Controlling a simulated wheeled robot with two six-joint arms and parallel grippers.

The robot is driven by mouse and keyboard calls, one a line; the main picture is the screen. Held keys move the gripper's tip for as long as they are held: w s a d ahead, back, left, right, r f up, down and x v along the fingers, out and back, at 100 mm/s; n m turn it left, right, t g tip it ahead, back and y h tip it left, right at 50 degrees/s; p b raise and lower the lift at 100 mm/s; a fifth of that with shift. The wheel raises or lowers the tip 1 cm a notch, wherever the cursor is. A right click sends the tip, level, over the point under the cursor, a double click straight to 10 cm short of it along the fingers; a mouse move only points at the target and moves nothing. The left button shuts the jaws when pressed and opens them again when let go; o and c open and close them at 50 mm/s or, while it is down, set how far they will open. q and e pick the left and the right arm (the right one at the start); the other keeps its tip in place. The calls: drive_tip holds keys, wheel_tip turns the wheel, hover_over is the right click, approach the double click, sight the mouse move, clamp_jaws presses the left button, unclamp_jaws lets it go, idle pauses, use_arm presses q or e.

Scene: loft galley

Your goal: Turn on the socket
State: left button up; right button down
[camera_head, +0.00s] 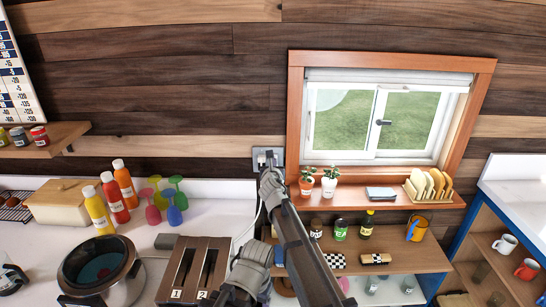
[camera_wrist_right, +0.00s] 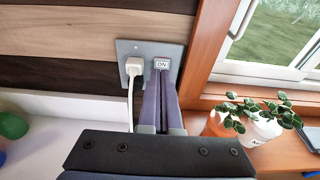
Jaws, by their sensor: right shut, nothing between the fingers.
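The socket is a grey wall plate (camera_head: 257,153) on the wood wall, left of the window frame. In the right wrist view the plate (camera_wrist_right: 174,50) shows a white plug (camera_wrist_right: 134,66) with a white cord on its left side and a switch marked "ON" (camera_wrist_right: 162,64) on its right. My right gripper (camera_head: 266,161) is shut and empty, with its fingertips at the plate. In the wrist view the fingertips (camera_wrist_right: 161,74) are just below the "ON" label and cover the switch's lower part. I cannot tell whether they touch it. My left gripper is not in view.
Two potted plants (camera_head: 330,184) stand on the window sill, right of my right arm. A toaster (camera_head: 196,268), a pot (camera_head: 100,270), bottles (camera_head: 96,210) and coloured cups (camera_head: 174,215) stand on the white counter. Shelves with jars (camera_head: 340,230) are below the window.

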drive_tip(key=s, duration=0.1)
drive_tip(key=s+r+p, duration=0.1)
drive_tip(key=s, duration=0.1)
drive_tip(key=s+r, duration=0.1)
drive_tip(key=s, duration=0.1)
drive_tip(key=shift+r+p, duration=0.15)
drive_tip(key=shift+p, duration=0.15)
drive_tip(key=s+d+f+m+g+h, duration=0.2)
drive_tip(key=s+d+f+m+g, duration=0.3)
drive_tip(key=s+d+f+m, duration=0.5)
drive_tip(key=s+d+f+m+g+h, duration=0.1)
drive_tip(key=s+d+f+m+g, duration=0.25)
drive_tip(key=s+d+m, duration=0.75)
drive_tip(key=s+a+f+m+g+y, duration=0.2)
drive_tip(key=s+m+g, duration=0.1)
drive_tip(key=s+m, duration=0.45)
drive_tip(key=s+a+f+m+g+y, duration=0.1)
drive_tip(key=s+f+m+g, duration=0.1)
drive_tip(key=s+m+g, duration=0.35)
drive_tip(key=s+a+f+n+b, duration=0.1)
drive_tip(key=s+a, duration=0.2)
drive_tip(key=a, duration=0.2)
drive_tip(key=s+a+f+t+h+b, duration=0.1)
drive_tip(key=s+a+f+b, duration=0.1)
drive_tip(key=a, duration=0.4)
drive_tip(key=shift+s+a+n, duration=0.15)
drive_tip(key=shift+s+n, duration=0.25)
drive_tip(key=shift+s, duration=0.15)
